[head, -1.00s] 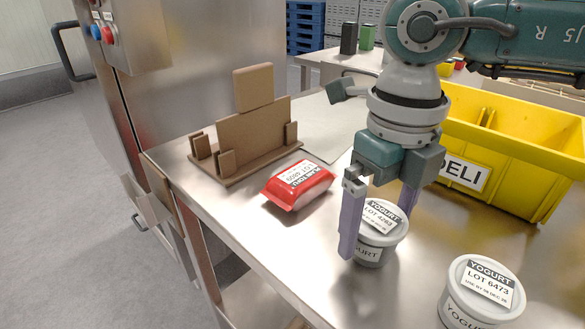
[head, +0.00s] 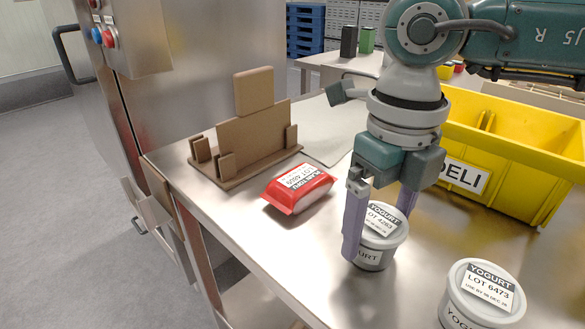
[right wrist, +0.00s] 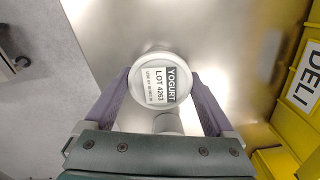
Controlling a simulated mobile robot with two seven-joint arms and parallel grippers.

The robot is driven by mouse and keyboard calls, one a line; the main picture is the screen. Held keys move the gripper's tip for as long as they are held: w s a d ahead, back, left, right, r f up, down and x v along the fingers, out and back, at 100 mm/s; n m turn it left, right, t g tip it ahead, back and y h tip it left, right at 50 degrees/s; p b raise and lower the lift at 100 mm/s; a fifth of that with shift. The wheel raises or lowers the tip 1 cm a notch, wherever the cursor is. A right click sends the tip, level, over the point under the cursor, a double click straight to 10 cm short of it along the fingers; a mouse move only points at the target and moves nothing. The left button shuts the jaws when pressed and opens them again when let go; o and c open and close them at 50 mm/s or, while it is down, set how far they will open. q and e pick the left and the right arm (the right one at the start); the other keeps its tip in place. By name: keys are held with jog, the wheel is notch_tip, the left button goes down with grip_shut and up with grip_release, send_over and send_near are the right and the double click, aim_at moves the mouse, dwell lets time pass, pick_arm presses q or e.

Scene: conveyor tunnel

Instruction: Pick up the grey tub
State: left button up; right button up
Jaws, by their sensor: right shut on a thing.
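A grey yogurt tub (head: 379,244) with a lid label reading LOT 4263 stands upright on the steel table. My right gripper (head: 380,240) reaches down from above and is shut on this tub, one finger on each side. In the right wrist view the tub (right wrist: 154,80) sits between the two purple fingers (right wrist: 163,105). A second grey yogurt tub (head: 481,296), LOT 6473, stands at the lower right of the head view, apart from the gripper. My left gripper is not in view.
A red and white packet (head: 299,189) lies left of the held tub. Behind it is a brown board stand (head: 253,133). A yellow DELI crate (head: 515,150) is at the right. The front left table surface is clear.

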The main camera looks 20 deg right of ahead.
aim_at(379, 221)
notch_tip(379, 221, up, 20)
jog(key=p, duration=0.1)
jog(key=o, duration=1)
grip_shut()
